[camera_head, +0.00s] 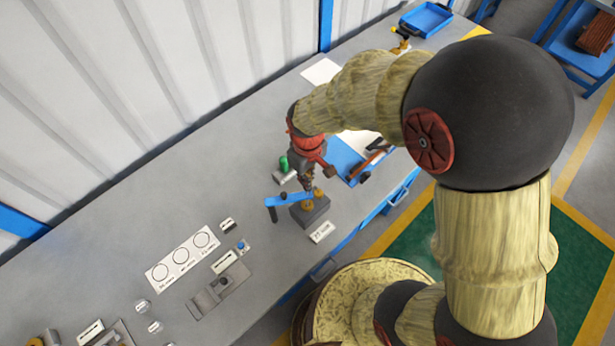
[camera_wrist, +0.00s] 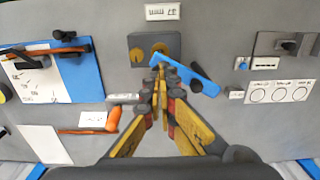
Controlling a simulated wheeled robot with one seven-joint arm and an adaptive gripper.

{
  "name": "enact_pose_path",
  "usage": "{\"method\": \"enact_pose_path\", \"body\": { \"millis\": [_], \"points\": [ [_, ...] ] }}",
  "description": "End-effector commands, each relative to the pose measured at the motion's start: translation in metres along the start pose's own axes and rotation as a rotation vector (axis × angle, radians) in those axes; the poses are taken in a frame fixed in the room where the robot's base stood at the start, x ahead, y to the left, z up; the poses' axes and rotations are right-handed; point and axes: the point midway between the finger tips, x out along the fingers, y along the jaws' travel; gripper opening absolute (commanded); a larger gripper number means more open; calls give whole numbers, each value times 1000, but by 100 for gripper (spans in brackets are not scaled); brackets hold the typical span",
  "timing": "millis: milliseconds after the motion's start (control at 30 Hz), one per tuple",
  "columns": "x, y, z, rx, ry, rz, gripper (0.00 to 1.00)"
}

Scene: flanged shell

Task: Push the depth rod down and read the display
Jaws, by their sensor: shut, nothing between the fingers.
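A blue bar-shaped tool with a dark end (camera_head: 285,200), which looks like the depth gauge, lies across a grey block (camera_head: 318,213). It also shows in the wrist view (camera_wrist: 192,74), running diagonally beside the block (camera_wrist: 172,42). The block carries brass-coloured round parts (camera_wrist: 136,55). My gripper (camera_head: 308,187) is shut and empty, its fingertips (camera_wrist: 160,68) at the block's near edge and the bar's upper end. I cannot tell whether the fingertips touch the bar. I cannot make out the rod itself or any reading on a display.
A white card with three circles (camera_head: 181,254) and a grey fixture (camera_head: 220,290) lie left of the block. A green-topped item (camera_head: 284,163) stands close behind it. A blue mat with tools (camera_wrist: 60,70) lies on the other side. Bench (camera_head: 110,230) is clear toward the wall.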

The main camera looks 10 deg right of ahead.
Motion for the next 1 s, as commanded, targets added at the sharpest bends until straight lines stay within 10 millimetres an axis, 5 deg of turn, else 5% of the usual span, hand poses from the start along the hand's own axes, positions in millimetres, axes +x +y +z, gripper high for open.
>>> {"method": "enact_pose_path", "body": {
  "millis": [1000],
  "points": [
    [24,0,0,0,0,0,0]
  ]
}}
